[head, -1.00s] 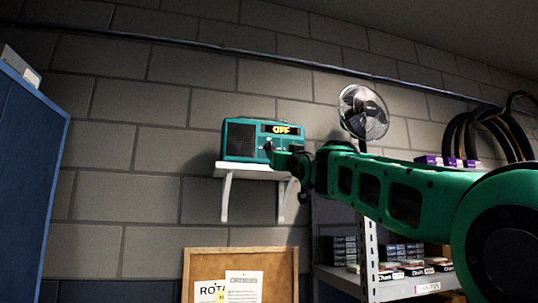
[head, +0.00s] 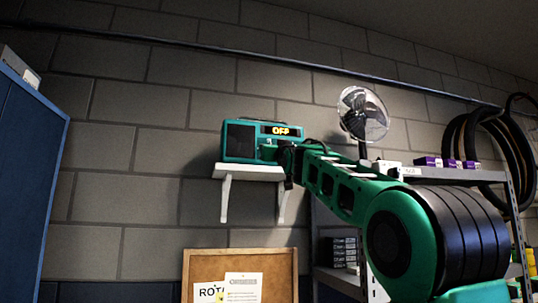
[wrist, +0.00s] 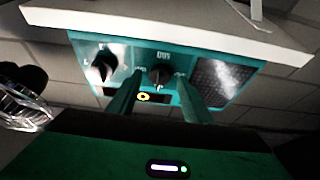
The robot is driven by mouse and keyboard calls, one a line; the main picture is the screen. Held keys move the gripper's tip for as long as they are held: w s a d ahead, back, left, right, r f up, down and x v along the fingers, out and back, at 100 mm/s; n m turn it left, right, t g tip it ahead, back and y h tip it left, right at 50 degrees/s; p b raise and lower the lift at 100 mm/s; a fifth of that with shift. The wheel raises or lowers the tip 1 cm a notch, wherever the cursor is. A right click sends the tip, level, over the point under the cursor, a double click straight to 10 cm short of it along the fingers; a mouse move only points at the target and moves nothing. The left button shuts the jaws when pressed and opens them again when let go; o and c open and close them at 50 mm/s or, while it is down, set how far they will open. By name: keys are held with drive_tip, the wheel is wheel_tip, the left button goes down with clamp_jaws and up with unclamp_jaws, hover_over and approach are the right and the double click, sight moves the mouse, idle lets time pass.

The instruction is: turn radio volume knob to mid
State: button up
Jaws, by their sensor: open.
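The teal radio (head: 238,142) sits on a white wall shelf; its lit display (head: 281,130) reads OFF. The wrist view shows the radio's face (wrist: 190,60) upside down. A small dark knob (wrist: 158,76) is at the middle of the face, and a larger dark knob (wrist: 104,65) is to its left. I cannot read which one is marked volume. My gripper (wrist: 158,84) is open, its two fingers on either side of the small knob; I cannot tell whether they touch it. In the head view my arm hides the radio's lower right front.
The white shelf (head: 247,173) lies just under the radio. A fan (head: 363,115) stands to the right, by a metal rack (head: 312,240) with boxes. A corkboard (head: 205,267) hangs below the shelf, and a blue cabinet (head: 30,180) is at the left.

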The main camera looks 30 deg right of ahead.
drive_tip(key=c, duration=1)
drive_tip(key=shift+m, duration=0.4)
drive_tip(key=m+g+h, duration=0.1)
drive_tip(key=m+g, duration=0.1)
drive_tip(key=m, duration=0.5)
drive_tip(key=m+g+h, duration=0.2)
drive_tip(key=m+g, duration=0.1)
drive_tip(key=m, duration=0.4)
drive_tip(key=r+m+g+h, duration=0.1)
drive_tip(key=m+g+h, duration=0.1)
drive_tip(key=m, duration=0.6)
drive_tip(key=shift+w+a+r+g, duration=0.1)
drive_tip(key=shift+a+g, duration=0.3)
drive_tip(key=shift+r+m+y, duration=0.2)
drive_tip(key=shift+m+y, duration=0.1)
drive_tip(key=shift+m, duration=0.6)
